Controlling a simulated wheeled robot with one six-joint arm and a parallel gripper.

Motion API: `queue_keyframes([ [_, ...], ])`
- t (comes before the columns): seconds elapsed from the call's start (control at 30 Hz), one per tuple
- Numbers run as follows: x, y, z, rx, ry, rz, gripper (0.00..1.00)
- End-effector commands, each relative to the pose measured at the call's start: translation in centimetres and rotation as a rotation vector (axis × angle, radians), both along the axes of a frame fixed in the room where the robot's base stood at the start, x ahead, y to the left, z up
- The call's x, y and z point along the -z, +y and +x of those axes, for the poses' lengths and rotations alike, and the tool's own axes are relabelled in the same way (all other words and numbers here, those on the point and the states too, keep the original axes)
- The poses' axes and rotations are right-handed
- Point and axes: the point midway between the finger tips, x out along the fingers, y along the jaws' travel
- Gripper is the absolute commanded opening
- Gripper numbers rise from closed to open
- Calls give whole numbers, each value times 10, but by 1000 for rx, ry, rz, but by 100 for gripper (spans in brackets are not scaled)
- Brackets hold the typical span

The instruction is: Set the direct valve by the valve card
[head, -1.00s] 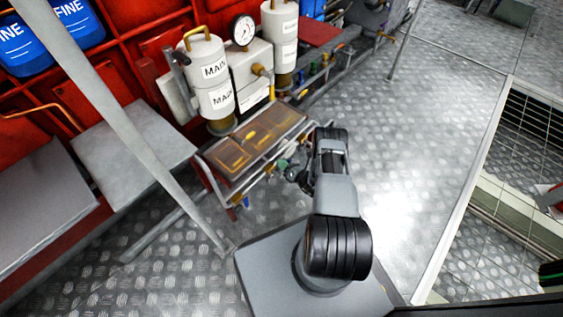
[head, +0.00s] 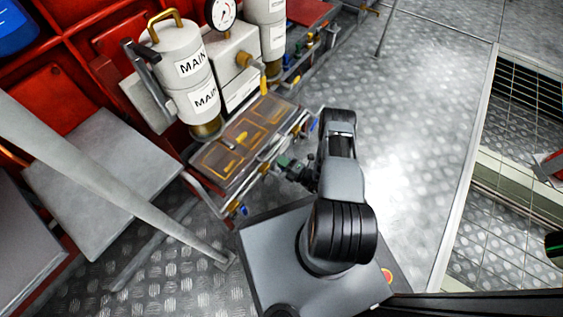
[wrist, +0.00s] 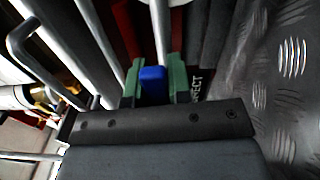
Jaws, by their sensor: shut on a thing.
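My gripper (wrist: 154,88) has green jaws closed around a blue handle (wrist: 153,74) in the wrist view. A dark plate beside the right jaw carries white lettering (wrist: 196,86); only "RECT" is readable, the rest is hidden by the jaw. In the head view, my gripper (head: 289,167) is at the front edge of the low pipe rack (head: 185,163), below the white canisters. The handle in my jaws is not clear in that view. I cannot make out a valve card or read the valve's setting.
White canisters marked MAIN (head: 203,97) and a round gauge (head: 221,12) stand behind the rack. Another blue handle (head: 240,209) hangs at its near end. A grey diagonal rail (head: 110,178) crosses the left. Open tread-plate floor (head: 400,130) lies right.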

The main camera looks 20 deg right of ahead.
Motion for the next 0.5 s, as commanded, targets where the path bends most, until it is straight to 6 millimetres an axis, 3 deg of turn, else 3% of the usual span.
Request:
queue_keyframes([
  [0.5, 6, -10, -3, 30, 55, 75, 0],
])
